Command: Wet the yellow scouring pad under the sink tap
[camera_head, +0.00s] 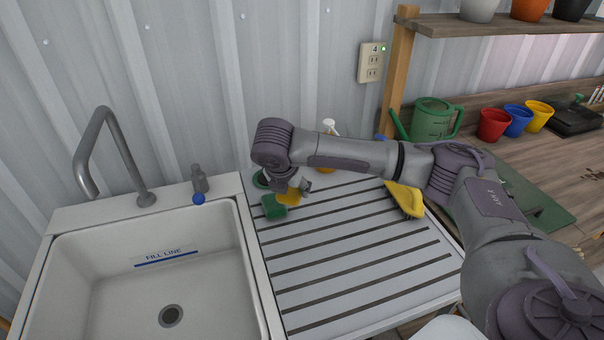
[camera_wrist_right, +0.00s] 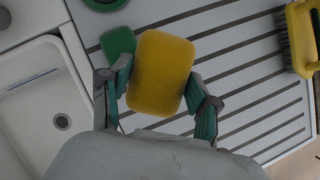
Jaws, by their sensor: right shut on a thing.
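The yellow scouring pad (camera_wrist_right: 160,72) is between the fingers of my right gripper (camera_wrist_right: 163,92) in the wrist view, and the gripper is shut on it. In the head view the yellow pad (camera_head: 288,196) shows below my right gripper (camera_head: 291,189), over the back left of the ribbed drainboard. A green pad (camera_head: 273,207) lies just beside and partly behind it; it also shows in the wrist view (camera_wrist_right: 118,42). The grey sink tap (camera_head: 108,150) arches over the back left of the white sink basin (camera_head: 240,265). No water shows from the tap. My left gripper is not in view.
A tap handle with a blue knob (camera_head: 199,192) stands on the sink's back rim. A yellow brush (camera_head: 405,198) lies on the drainboard (camera_head: 350,262) at right. A spray bottle (camera_head: 329,128) stands behind my arm. The basin is empty, and the front of the drainboard is clear.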

